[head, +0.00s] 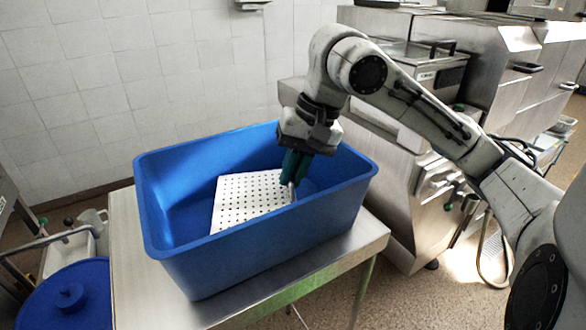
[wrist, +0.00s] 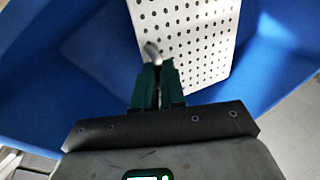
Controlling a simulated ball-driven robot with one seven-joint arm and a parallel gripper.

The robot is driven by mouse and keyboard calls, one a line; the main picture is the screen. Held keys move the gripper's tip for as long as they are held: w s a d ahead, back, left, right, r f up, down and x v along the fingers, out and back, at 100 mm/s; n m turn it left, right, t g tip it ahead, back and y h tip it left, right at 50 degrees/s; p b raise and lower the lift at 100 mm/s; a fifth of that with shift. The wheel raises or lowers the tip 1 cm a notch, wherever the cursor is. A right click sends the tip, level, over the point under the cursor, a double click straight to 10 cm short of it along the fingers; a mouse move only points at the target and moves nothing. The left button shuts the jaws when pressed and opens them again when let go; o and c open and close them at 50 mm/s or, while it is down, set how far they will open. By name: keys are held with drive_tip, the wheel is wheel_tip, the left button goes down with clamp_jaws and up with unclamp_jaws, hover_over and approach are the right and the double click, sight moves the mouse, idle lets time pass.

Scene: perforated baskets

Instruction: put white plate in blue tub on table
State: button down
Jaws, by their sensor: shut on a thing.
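The white plate (head: 248,197) is a flat perforated sheet. It lies inside the blue tub (head: 256,252), below the rim, and looks tilted. The tub stands on a steel table (head: 150,285). My gripper (head: 292,178) reaches down into the right part of the tub, with its dark green fingers at the plate's right edge. In the wrist view the plate (wrist: 190,40) extends up and right from the fingertips (wrist: 158,70), which are closed on its edge. The plate's lower part is hidden by the tub's front wall in the head view.
Steel kitchen machines (head: 440,190) stand right of and behind the table. A tiled wall (head: 120,80) is behind. A round blue lid (head: 68,298) is at the lower left, with a pale container (head: 70,250) beside it.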

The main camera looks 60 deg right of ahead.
drive_tip(key=shift+f, duration=0.25)
drive_tip(key=c, duration=1.2)
unclamp_jaws()
drive_tip(key=p+v, duration=0.2)
drive_tip(key=v, duration=1.1)
drive_tip(key=shift+w+r, duration=0.2)
drive_tip(key=shift+a, duration=0.15)
